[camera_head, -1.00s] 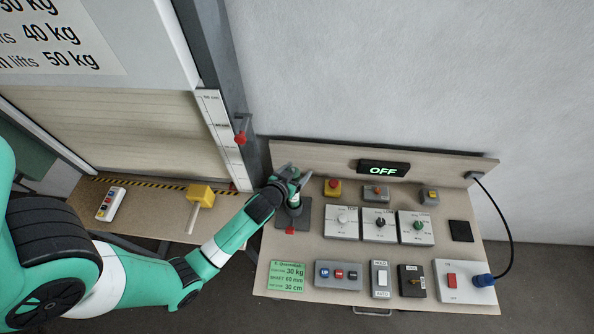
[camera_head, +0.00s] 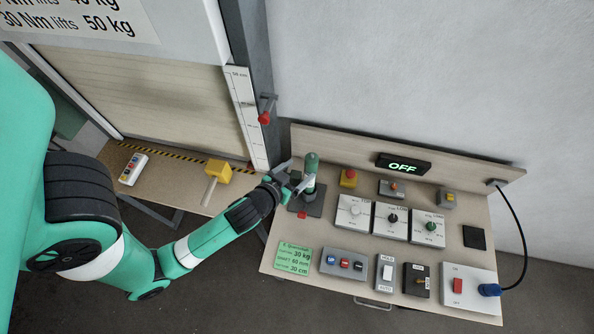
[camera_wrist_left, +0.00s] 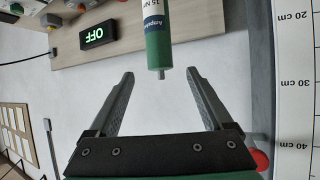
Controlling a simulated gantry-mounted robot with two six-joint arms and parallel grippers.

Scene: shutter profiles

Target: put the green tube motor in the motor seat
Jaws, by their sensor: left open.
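The green tube motor (camera_head: 311,170) stands upright on the dark grey motor seat (camera_head: 316,208), which has a red piece at its front. How deep its lower end sits is hard to tell. In the left wrist view the motor (camera_wrist_left: 157,45) shows a white and blue label and a short grey shaft at its free end. My left gripper (camera_head: 298,180) is open at the motor's left side. In the wrist view the gripper (camera_wrist_left: 160,73) has its fingertips either side of the shaft end, with gaps on both sides. My right gripper is not in view.
The board (camera_head: 350,215) carries several switch boxes and dials right of the seat, and an OFF display (camera_head: 403,164) at its back. A green card (camera_head: 293,260) lies at the front.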

